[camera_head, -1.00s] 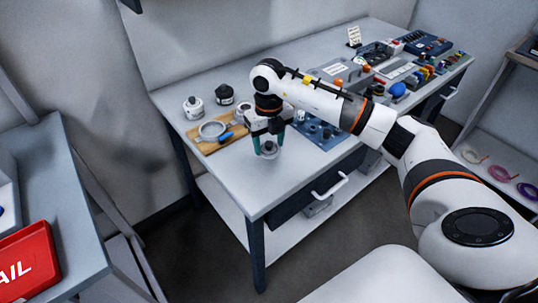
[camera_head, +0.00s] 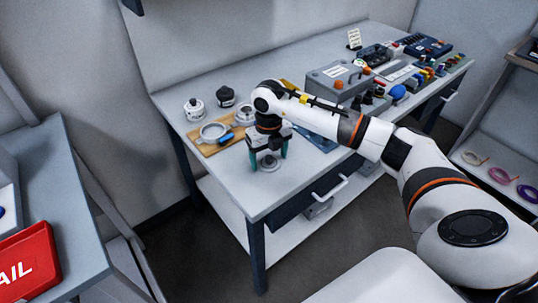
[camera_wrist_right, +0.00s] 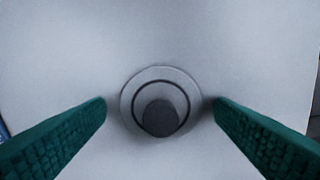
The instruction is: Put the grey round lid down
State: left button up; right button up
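The grey round lid (camera_head: 268,164) lies on the white tabletop near its front edge, with its dark round knob facing up. In the right wrist view the lid (camera_wrist_right: 160,102) is centred between the green fingers, with a narrow gap on each side. My right gripper (camera_head: 268,156) is directly above and around the lid, open, its fingertips close to the table. The right wrist view shows both fingers of this gripper (camera_wrist_right: 160,104) spread apart. My left gripper is not in view.
A wooden board (camera_head: 208,148) with a grey ring (camera_head: 213,131) and a blue item (camera_head: 226,138) is left of the gripper. A white jar (camera_head: 194,109) and a black jar (camera_head: 225,97) stand behind. A grey box (camera_head: 340,80) and parts fill the right. The front left tabletop is clear.

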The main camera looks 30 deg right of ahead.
aim_at(269, 157)
jog(key=shift+r, duration=0.1)
jog(key=shift+r, duration=0.25)
notch_tip(269, 157, up, 12)
jog(key=shift+f+b, duration=0.15)
jog(key=shift+b, duration=0.15)
jog(key=shift+s+f, duration=0.1)
jog(key=shift+f, duration=0.05)
dwell(0.3)
